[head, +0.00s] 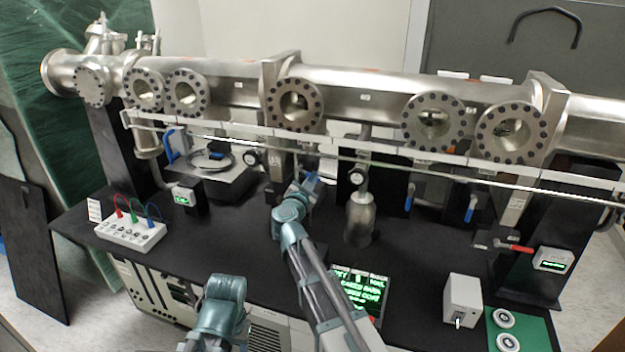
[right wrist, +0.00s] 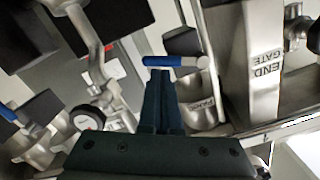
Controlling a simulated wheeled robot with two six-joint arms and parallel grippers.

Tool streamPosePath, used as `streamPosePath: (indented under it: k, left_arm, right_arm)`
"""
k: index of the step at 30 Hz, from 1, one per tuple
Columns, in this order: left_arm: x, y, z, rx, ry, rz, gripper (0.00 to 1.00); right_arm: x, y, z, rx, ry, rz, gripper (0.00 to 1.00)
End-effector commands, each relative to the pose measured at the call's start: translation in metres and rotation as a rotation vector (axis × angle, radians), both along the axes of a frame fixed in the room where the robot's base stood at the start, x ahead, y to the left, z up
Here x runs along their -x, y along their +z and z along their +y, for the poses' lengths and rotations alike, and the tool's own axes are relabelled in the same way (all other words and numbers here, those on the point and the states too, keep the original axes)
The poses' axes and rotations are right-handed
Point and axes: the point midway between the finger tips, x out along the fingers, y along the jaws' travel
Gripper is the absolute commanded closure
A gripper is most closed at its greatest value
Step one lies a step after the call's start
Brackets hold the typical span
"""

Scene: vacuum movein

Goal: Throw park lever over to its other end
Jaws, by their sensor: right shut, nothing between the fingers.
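The park lever has a blue handle (right wrist: 172,61) with a pale metal end, beside a metal part marked PARK (right wrist: 200,104) in the right wrist view. The handle lies crosswise just beyond my right fingertips (right wrist: 160,75). The fingers are together and hold nothing; whether they touch the handle I cannot tell. In the head view my right gripper (head: 303,186) is under the middle of the beam pipe, and the arm largely hides the lever. My left arm shows at the bottom, but its gripper is not in view.
A long steel pipe (head: 375,88) with round flanges runs above the black table (head: 415,265). A metal post marked END GATE (right wrist: 262,70) stands close at right in the wrist view. Other blue levers (head: 471,207), a red lever (head: 515,249) and a lit screen (head: 357,290) are around.

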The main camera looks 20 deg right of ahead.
Motion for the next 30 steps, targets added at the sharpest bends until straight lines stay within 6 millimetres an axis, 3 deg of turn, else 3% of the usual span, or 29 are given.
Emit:
streamPosePath:
  k: [11, 30]
  left_arm:
    - [0.000, -0.015, 0.000, 0.000, 0.000, 0.000, 0.50]
    - [0.000, -0.047, 0.000, 0.000, 0.001, 0.000, 0.50]
  right_arm:
    - [-0.001, -0.014, 0.002, -0.159, 0.000, -0.107, 1.00]
    - [-0.012, -0.041, 0.018, -0.656, 0.002, -0.441, 1.00]
